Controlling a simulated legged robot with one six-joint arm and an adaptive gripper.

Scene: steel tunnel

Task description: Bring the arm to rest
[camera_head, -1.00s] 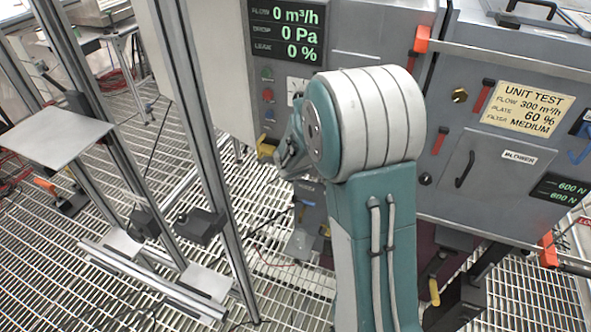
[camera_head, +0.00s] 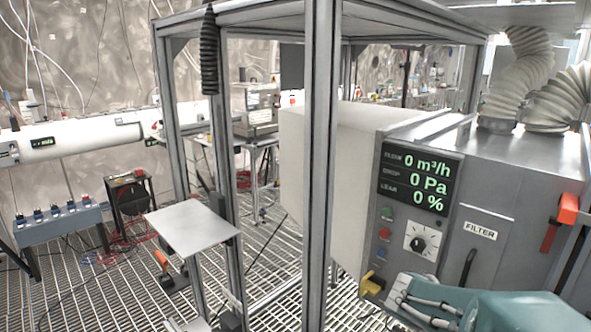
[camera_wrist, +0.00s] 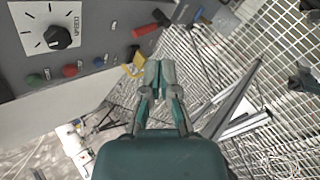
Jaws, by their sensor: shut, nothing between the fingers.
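My gripper (camera_wrist: 160,75) shows in the wrist view with its two grey fingers together and nothing between them. It points over the metal grating floor (camera_wrist: 205,75), with a control panel to its upper left. In the head view only part of my teal arm shows, low at the bottom right in front of the test unit; the fingers cannot be made out there.
The grey test unit (camera_head: 500,205) stands close at the right, with a display (camera_head: 418,180) reading zeros and a dial (camera_head: 420,240). Upright metal frame posts (camera_head: 320,150) stand left of it. A flat plate (camera_head: 192,230) is at the lower left. Grating floor lies open between.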

